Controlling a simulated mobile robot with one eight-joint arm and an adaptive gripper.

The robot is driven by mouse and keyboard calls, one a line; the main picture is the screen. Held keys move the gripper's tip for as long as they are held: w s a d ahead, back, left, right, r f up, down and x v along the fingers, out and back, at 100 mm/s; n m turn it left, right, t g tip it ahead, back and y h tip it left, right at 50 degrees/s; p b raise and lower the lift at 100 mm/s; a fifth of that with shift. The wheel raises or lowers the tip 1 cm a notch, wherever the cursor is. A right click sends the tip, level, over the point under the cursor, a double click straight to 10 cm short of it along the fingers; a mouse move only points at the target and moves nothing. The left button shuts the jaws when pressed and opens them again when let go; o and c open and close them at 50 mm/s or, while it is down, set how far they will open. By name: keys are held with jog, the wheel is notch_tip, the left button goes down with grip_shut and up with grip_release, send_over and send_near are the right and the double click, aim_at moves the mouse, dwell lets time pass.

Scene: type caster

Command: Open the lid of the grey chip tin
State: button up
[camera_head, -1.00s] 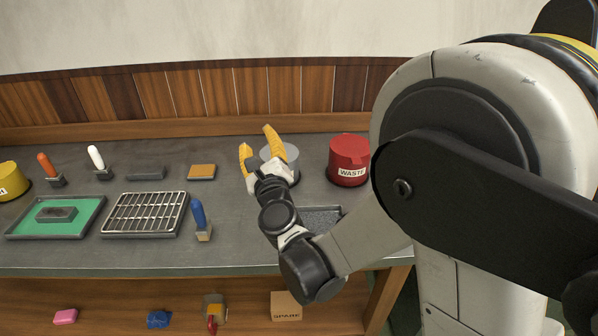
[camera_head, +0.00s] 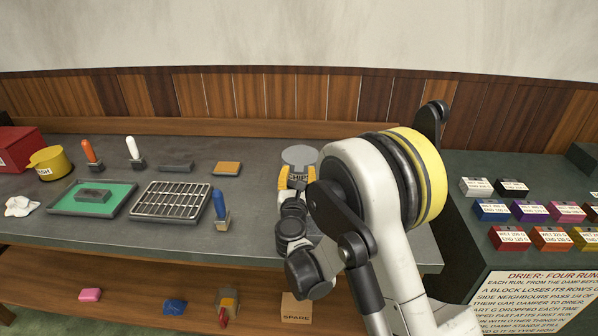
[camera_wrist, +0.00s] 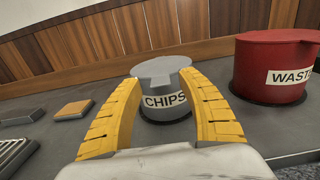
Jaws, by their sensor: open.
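The grey chip tin (camera_wrist: 167,103) stands upright on the bench with a label reading "CHIPS" on its front. Its grey lid (camera_wrist: 161,67) lies flat on top, with a tab toward the front. In the head view the tin's lid (camera_head: 299,155) shows, partly behind my arm. My gripper (camera_wrist: 165,92) has yellow fingers spread open, one on each side of the tin in the wrist view. It also shows in the head view (camera_head: 297,176), in front of the tin. Nothing is held. I cannot tell whether the fingers touch the tin.
A red waste tin (camera_wrist: 275,70) stands right of the chip tin. Left are a tan block (camera_head: 227,168), a wire rack (camera_head: 148,208), a green tray (camera_head: 65,206) and a blue-handled tool (camera_head: 220,207). A second bench (camera_head: 470,165) with labelled blocks stands at right.

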jog(key=shift+w+d, duration=0.1)
jog(key=shift+w, duration=0.45)
grip_shut()
jog(key=shift+r, duration=0.15)
